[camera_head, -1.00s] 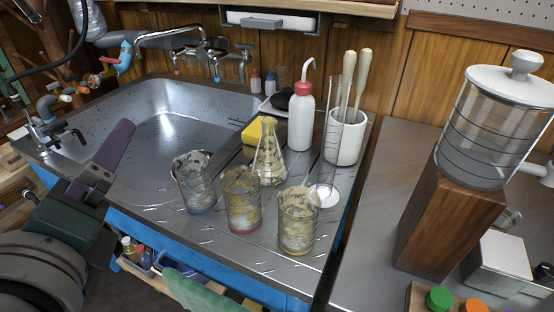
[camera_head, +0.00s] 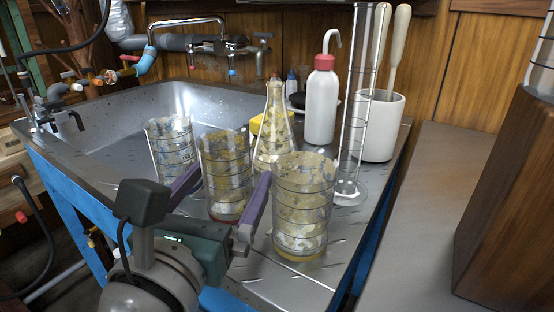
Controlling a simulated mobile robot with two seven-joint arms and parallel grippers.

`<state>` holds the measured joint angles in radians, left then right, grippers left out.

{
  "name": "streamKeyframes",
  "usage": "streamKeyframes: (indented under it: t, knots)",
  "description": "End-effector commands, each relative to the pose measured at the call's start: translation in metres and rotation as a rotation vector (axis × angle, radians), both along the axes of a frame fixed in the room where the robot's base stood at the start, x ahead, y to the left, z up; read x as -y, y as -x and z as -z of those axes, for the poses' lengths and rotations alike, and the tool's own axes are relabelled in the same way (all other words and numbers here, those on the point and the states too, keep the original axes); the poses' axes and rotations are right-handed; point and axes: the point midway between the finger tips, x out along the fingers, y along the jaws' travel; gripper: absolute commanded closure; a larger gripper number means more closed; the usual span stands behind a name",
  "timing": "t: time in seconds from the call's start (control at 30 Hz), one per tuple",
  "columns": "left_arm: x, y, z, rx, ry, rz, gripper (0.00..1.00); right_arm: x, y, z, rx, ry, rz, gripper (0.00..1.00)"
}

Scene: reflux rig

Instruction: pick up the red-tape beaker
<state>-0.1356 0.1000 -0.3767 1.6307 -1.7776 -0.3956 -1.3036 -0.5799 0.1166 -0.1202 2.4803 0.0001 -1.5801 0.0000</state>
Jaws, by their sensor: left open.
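The red-tape beaker (camera_head: 226,165) is the middle one of three stained glass beakers on the steel drainboard, with a red band at its foot. It stands upright. My left gripper (camera_head: 229,176) comes in from the front left, open, with one purple finger on each side of this beaker. I cannot tell whether either finger touches the glass. The blue-tape beaker (camera_head: 170,148) stands to the left, partly behind the left finger. The yellow-tape beaker (camera_head: 303,210) stands to the right, close to the right finger. My right gripper is not in view.
A stained conical flask (camera_head: 274,130) stands close behind the beakers. A tall glass cylinder (camera_head: 358,110), a white wash bottle (camera_head: 321,105) and a white pot (camera_head: 382,128) are behind to the right. The sink (camera_head: 110,130) lies to the left.

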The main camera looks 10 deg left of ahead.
Motion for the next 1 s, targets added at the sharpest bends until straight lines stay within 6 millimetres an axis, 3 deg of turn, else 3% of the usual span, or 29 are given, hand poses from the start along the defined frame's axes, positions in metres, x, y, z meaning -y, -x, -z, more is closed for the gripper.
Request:
streamKeyframes:
  t: [0.3, 0.57, 1.0]
  knots:
    - [0.0, -0.045, 0.006, 0.001, 0.002, -0.001, 0.0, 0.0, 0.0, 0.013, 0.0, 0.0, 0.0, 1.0]
    - [0.0, -0.048, 0.006, 0.0, 0.002, -0.001, 0.0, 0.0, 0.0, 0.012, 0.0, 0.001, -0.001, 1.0]
    - [0.0, -0.047, 0.006, 0.0, 0.002, -0.001, 0.48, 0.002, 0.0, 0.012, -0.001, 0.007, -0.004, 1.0]
